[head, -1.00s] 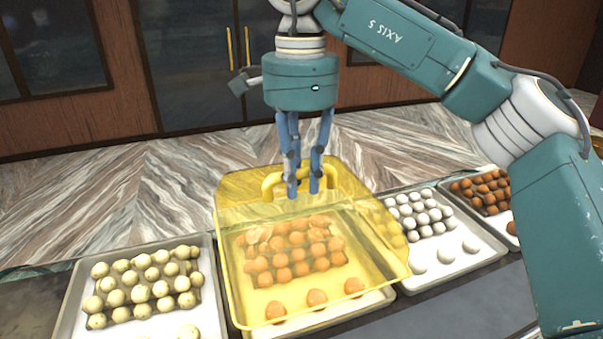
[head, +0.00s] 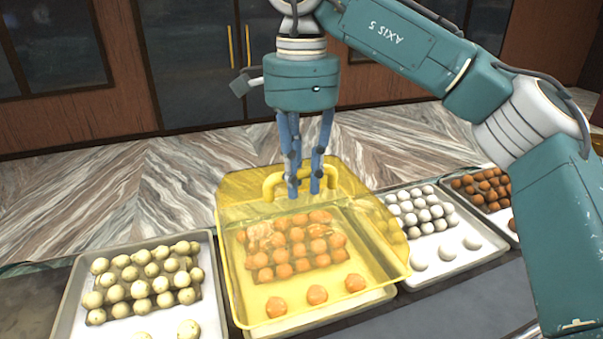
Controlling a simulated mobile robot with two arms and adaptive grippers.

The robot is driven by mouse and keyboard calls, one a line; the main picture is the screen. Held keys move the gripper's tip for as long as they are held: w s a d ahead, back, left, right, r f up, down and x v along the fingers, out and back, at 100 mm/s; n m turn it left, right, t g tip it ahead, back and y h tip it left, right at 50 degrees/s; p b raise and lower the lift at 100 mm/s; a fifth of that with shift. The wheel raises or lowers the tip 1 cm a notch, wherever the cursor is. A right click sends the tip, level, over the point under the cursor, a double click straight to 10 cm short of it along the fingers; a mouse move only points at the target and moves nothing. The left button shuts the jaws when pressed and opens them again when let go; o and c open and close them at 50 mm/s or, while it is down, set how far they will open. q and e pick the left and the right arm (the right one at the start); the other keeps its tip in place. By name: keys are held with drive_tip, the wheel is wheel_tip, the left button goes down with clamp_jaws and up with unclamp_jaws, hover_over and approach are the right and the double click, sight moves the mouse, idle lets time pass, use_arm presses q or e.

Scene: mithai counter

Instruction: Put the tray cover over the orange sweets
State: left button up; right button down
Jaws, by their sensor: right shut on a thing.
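The tray cover (head: 385,250) is a see-through yellow box-shaped lid with a yellow handle on top. My right gripper (head: 304,190) points down and is shut on the handle (head: 270,185). The cover is above and around the orange sweets (head: 290,245), which show through it in a stacked group with 3 loose ones in front. Their tray (head: 345,308) shows past the cover's front edge. I cannot tell whether the cover's rim touches the tray. My left gripper is not in view.
A tray of pale cream sweets (head: 140,280) stands at the left. Trays of white sweets (head: 420,210) and brown sweets (head: 485,187) stand to the right. A marble counter (head: 110,205) lies behind, with dark glass-fronted cabinets (head: 190,70) beyond.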

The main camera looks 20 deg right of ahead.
drive_tip(key=shift+f+b, duration=2.5)
drive_tip(key=shift+f, duration=1.3)
drive_tip(key=c, duration=1.5)
unclamp_jaws()
drive_tip(key=shift+o, duration=0.6)
drive_tip(key=o, duration=0.4)
drive_tip(key=shift+r, duration=0.1)
